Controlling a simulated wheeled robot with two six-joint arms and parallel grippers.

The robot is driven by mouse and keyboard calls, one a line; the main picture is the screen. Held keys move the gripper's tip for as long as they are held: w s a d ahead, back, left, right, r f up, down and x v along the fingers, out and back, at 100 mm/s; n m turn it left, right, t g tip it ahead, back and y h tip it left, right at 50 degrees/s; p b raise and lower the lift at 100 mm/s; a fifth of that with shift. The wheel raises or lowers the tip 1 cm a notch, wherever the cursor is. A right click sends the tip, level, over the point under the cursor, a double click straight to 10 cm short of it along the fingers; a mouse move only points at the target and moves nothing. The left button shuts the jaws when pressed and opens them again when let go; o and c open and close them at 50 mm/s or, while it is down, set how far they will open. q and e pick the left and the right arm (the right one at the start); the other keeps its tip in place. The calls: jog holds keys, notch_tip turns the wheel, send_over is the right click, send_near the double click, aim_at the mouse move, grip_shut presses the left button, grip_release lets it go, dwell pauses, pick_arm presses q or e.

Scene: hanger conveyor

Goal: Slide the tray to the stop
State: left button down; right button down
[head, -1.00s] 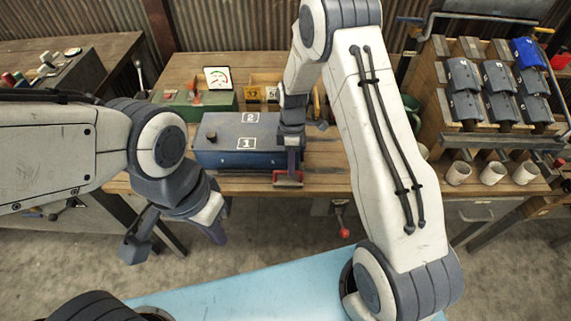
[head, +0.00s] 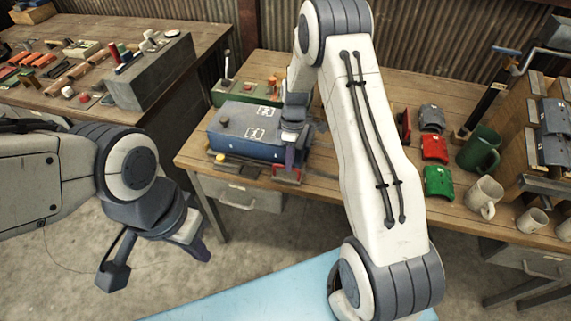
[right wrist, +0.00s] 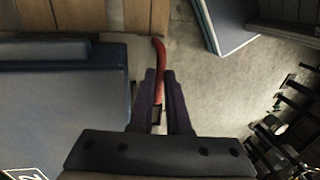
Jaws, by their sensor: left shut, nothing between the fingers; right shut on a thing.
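A blue box (head: 232,146) with a grey top and white marks sits on the wooden bench. I cannot tell whether it is the tray or sits on it. A red handle (head: 286,178) is at its front right; it also shows in the right wrist view (right wrist: 160,50). My right gripper (head: 290,160) is shut on the red handle; its two dark fingers (right wrist: 160,88) close around it. My left gripper (head: 203,252) is shut and empty, away from the bench at the lower left. I cannot make out a stop.
A green box (head: 244,91) stands behind the blue box. Red (head: 434,148) and green (head: 438,182) curved pieces and mugs (head: 485,196) stand right of my arm. Another bench (head: 60,85) stands at the left.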

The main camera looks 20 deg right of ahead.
jog(key=shift+w+a+r, duration=0.1)
jog(key=shift+w+a, duration=0.1)
jog(key=c, duration=1.2)
grip_release()
jog(key=shift+w+a, duration=0.1)
jog(key=shift+a, duration=0.05)
jog(key=shift+o, duration=0.2)
notch_tip(320, 180, up, 10)
jog(key=w+d+b, duration=0.1)
jog(key=shift+w+d, duration=0.2)
jog(key=shift+w, duration=0.1)
jog(key=shift+r, duration=0.1)
